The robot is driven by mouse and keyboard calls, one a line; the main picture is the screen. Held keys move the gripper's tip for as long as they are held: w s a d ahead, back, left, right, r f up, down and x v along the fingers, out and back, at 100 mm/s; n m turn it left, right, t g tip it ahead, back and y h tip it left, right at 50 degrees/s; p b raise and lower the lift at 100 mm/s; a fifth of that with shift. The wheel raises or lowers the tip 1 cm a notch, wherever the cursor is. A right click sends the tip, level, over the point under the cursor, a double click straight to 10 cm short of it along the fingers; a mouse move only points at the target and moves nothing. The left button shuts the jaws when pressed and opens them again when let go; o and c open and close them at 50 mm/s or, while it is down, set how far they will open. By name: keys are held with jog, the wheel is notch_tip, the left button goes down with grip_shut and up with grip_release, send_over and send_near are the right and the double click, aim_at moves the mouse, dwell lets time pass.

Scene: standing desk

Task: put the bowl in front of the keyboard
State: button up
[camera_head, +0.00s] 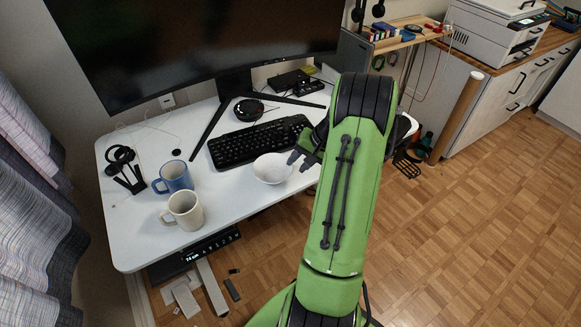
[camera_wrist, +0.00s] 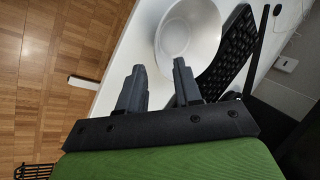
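The white bowl (camera_head: 271,168) sits upright on the white desk, close to the front side of the black keyboard (camera_head: 258,142). In the wrist view the bowl (camera_wrist: 188,38) lies just beyond my fingertips, with the keyboard (camera_wrist: 232,55) to its right. My gripper (camera_head: 303,158) is at the right side of the bowl. In the wrist view my gripper (camera_wrist: 157,75) shows its two fingers apart with nothing between them. My arm hides the right end of the desk and may hide part of the keyboard's right end.
A blue mug (camera_head: 175,178) and a beige mug (camera_head: 184,211) stand left of the bowl. A black headset stand (camera_head: 126,170) is at the far left. A monitor (camera_head: 200,40) stands behind the keyboard. The desk front between the beige mug and bowl is clear.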

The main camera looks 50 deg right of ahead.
jog(key=p+v, duration=0.1)
jog(key=v, duration=0.5)
jog(key=w+a+r+n+g+h, duration=0.1)
jog(key=w+a+r+n, duration=0.15)
jog(key=a+r, duration=0.55)
jog(key=w+a+r+n+h, duration=0.1)
jog(key=a+r+n, duration=0.35)
jog(key=a, duration=0.75)
jog(key=s+a+r+n, duration=0.1)
jog(key=s+a+n, duration=0.1)
jog(key=s+a, duration=0.4)
jog(key=s+a+r+n+t, duration=0.1)
jog(key=s+a+r+n, duration=0.1)
jog(key=s+a, duration=0.4)
jog(key=s+n, duration=0.1)
jog(key=s, duration=0.2)
jog(key=shift+s+a+r+h, duration=0.25)
jog(key=shift+s+a+h, duration=0.05)
jog(key=shift+a+h, duration=0.1)
jog(key=shift+r, duration=0.1)
